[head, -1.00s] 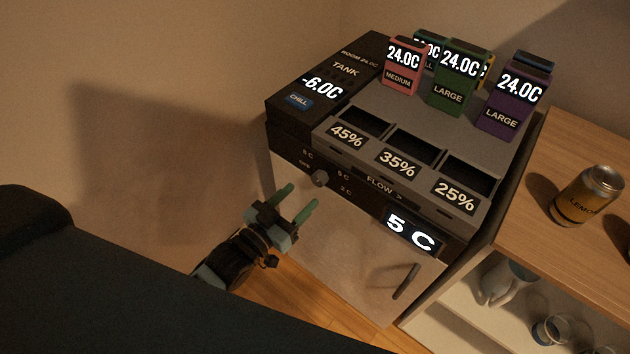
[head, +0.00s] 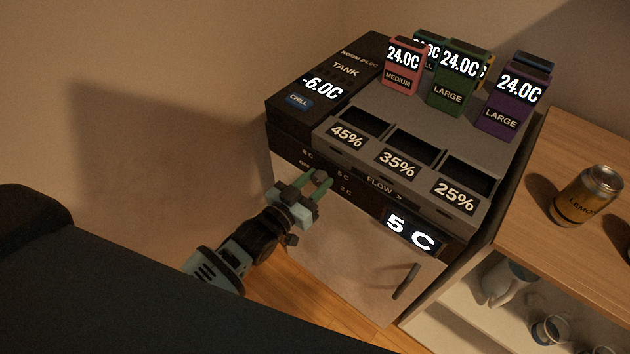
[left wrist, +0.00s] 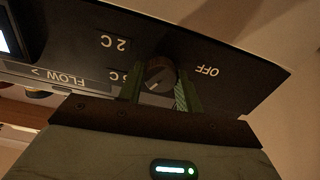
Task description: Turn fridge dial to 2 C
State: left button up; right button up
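The fridge dial (left wrist: 158,75) is a small dark round knob on the black front panel of the fridge unit. In the left wrist view, labels "OFF", "2 C" and a partly hidden "5 C" surround it. The lit display (head: 411,233) reads "5 C". My left gripper (head: 316,180) is at the dial. Its two green fingers are open, one on each side of the knob, as the left wrist view shows (left wrist: 160,92). I cannot tell whether they touch it. In the head view the gripper mostly hides the dial. My right gripper is not in view.
The fridge door (head: 345,262) with its handle (head: 406,281) lies below the panel. Bins marked 45%, 35% and 25% and several coloured containers are on top. A wooden shelf (head: 565,165) with a can (head: 587,196) stands to the right. The wall is at the left.

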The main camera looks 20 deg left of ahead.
pick_arm(q)
jog(key=c, duration=0.5)
jog(key=shift+m, duration=0.3)
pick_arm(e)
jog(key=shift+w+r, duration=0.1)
pick_arm(q)
jog(key=m+p, duration=0.1)
jog(key=m, duration=1)
jog(key=shift+d+f, duration=0.1)
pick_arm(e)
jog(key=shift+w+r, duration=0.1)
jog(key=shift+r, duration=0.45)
pick_arm(q)
jog(key=shift+m, duration=0.3)
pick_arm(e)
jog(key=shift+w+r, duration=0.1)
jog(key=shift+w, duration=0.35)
